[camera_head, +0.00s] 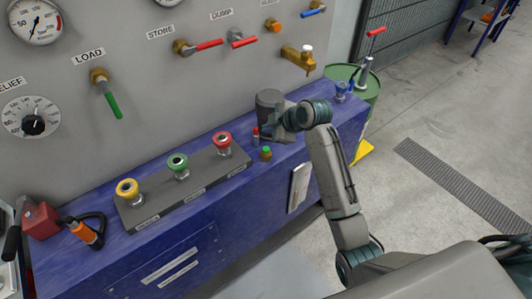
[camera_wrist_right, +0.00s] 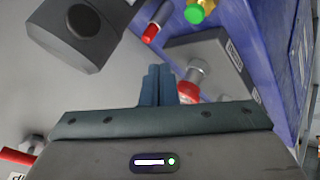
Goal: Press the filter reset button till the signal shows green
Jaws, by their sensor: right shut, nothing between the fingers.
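A dark grey filter-like cylinder (camera_head: 269,103) stands on the blue bench by the wall; it also shows at the upper left of the right wrist view (camera_wrist_right: 75,30). Beside it are a small red-topped cylinder (camera_head: 256,134) (camera_wrist_right: 150,32) and a small brass piece with a green top (camera_head: 265,152) (camera_wrist_right: 195,13). I cannot tell which is the reset button and which the signal. My right gripper (camera_head: 268,135) is shut and empty, close to the cylinder and the red-topped piece. Its closed blue fingers (camera_wrist_right: 158,84) show apart from both small pieces. My left gripper is not in view.
A grey box (camera_head: 185,185) with yellow, green and red buttons sits on the bench to the left. Valve levers, a brass tap (camera_head: 299,58) and gauges are on the wall. A green drum (camera_head: 367,82) stands to the right. The floor at right is mostly clear.

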